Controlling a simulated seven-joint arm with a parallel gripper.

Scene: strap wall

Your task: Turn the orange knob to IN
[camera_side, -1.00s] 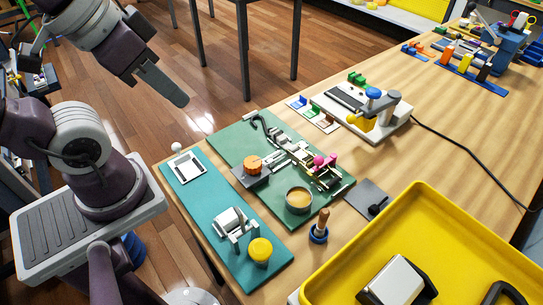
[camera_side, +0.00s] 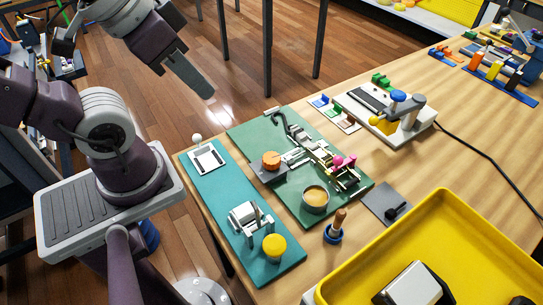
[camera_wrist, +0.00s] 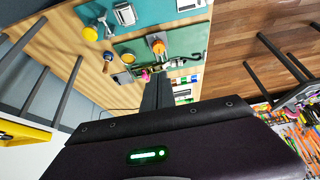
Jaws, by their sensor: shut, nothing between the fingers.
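The orange knob (camera_side: 271,160) is a round ridged cap on a dark grey plate, set on the green panel (camera_side: 307,208) on the wooden table. It also shows in the wrist view (camera_wrist: 158,46) near the top middle. No IN mark is readable in either view. My gripper (camera_side: 208,94) is shut and empty. It hangs in the air beyond the table's left edge, up and left of the knob in the side view and well apart from it. In the wrist view its dark fingers (camera_wrist: 158,88) point up the picture toward the green panel.
A teal panel (camera_side: 215,190) with a white-balled lever and a yellow knob (camera_side: 274,247) lies left of the green panel. Metal latch parts, a pink knob (camera_side: 340,161) and a round cup (camera_side: 315,198) crowd the green panel. A yellow tray (camera_side: 440,215) stands at lower right.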

